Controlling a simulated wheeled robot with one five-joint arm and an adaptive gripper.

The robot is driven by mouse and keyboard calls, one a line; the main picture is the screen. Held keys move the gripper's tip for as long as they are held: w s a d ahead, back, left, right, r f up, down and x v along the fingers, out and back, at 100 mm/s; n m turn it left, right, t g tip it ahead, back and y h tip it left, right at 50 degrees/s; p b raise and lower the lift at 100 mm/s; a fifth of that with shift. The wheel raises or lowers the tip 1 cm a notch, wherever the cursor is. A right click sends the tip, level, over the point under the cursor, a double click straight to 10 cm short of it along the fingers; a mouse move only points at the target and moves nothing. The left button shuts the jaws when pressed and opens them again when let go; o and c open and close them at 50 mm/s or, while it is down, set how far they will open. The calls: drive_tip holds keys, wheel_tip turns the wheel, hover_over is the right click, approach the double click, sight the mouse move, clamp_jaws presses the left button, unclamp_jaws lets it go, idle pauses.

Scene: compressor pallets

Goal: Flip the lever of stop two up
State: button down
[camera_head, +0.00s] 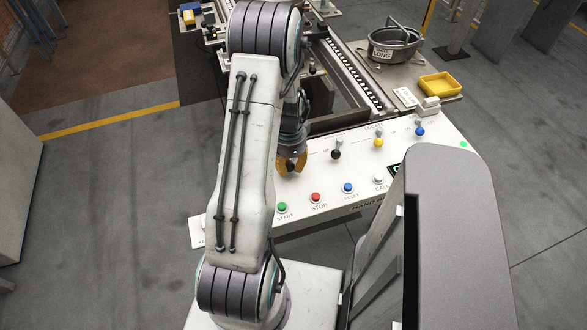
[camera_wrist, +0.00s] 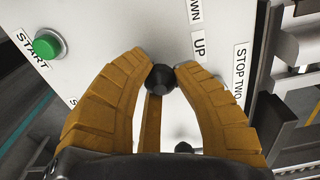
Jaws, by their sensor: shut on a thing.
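The labels STOP TWO (camera_wrist: 240,68), UP (camera_wrist: 199,46) and DOWN (camera_wrist: 195,11) lie to the right of and above the knob. The lever's shaft is mostly hidden, so I cannot tell its exact position. In the head view my gripper (camera_head: 291,163) is low over the left part of the white panel (camera_head: 330,185), with the knob partly hidden by the fingers.
A green START button (camera_wrist: 47,45) is left of my fingers. Red STOP (camera_head: 316,197) and blue (camera_head: 348,187) buttons line the front edge. A conveyor (camera_head: 350,75) lies behind.

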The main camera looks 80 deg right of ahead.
sight(289, 164)
drive_tip(key=shift+a+f, duration=0.1)
drive_tip(key=c, duration=0.9)
unclamp_jaws()
drive_tip(key=shift+w, duration=0.1)
drive_tip(key=shift+c, duration=0.2)
wheel_tip(289, 164, up, 12)
idle(0.6)
